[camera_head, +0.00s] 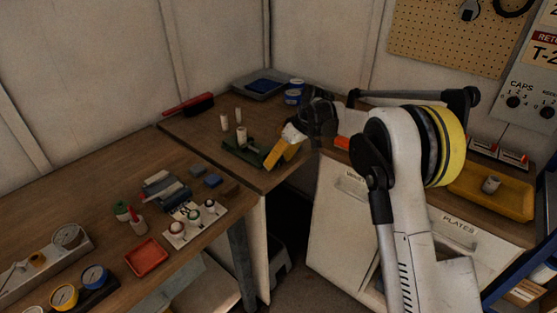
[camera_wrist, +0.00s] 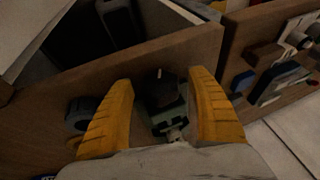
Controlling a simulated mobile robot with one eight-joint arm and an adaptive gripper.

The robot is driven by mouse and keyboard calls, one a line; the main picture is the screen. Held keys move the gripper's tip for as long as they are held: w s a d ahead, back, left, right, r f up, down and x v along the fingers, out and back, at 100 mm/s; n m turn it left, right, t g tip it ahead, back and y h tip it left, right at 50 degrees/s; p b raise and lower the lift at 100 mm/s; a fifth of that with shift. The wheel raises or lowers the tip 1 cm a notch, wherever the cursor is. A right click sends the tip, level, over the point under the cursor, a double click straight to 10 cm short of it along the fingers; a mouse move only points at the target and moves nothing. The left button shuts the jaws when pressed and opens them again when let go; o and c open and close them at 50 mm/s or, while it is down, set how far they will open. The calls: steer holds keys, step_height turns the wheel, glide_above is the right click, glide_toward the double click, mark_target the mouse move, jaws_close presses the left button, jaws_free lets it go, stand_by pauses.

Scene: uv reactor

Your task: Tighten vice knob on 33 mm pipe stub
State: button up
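A green vice (camera_head: 243,152) sits near the front edge of the corner bench. A pale pipe stub (camera_head: 241,137) stands upright in or just behind it; I cannot tell how firmly it is held. My gripper (camera_head: 272,157), with yellow fingers, is at the right end of the vice. In the wrist view my gripper (camera_wrist: 161,78) is open, its fingers on either side of a dark knob-like part (camera_wrist: 160,90). The green vice body (camera_wrist: 170,120) shows behind that part, between the fingers. Contact with the knob cannot be made out.
Two more pale stubs (camera_head: 238,115) (camera_head: 224,122) stand behind the vice. A red-handled brush (camera_head: 188,104) and blue tins (camera_head: 293,95) lie further back. The left bench holds a red tray (camera_head: 147,257) and gauges (camera_head: 95,276). A yellow tray (camera_head: 500,200) is at right.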

steer(key=v, duration=1.2)
steer(key=n+t+y+p, duration=0.1)
steer(key=t+y, duration=0.2)
steer(key=t, duration=0.1)
glide_toward(283, 157)
steer(key=x, duration=0.4)
steer(key=shift+w+f, duration=0.1)
steer(key=shift+f, duration=0.25)
steer(key=s+d+t+y+p, duration=0.1)
steer(key=s+d+t+y, duration=0.1)
steer(key=s+t, duration=0.25)
steer(key=shift+g, duration=0.25)
steer(key=b+x, duration=0.3)
steer(key=x, duration=0.7)
steer(key=shift+a+f, duration=0.25)
steer(key=shift+a, duration=0.15)
steer(key=shift+c, duration=0.2)
steer(key=c, duration=1.1)
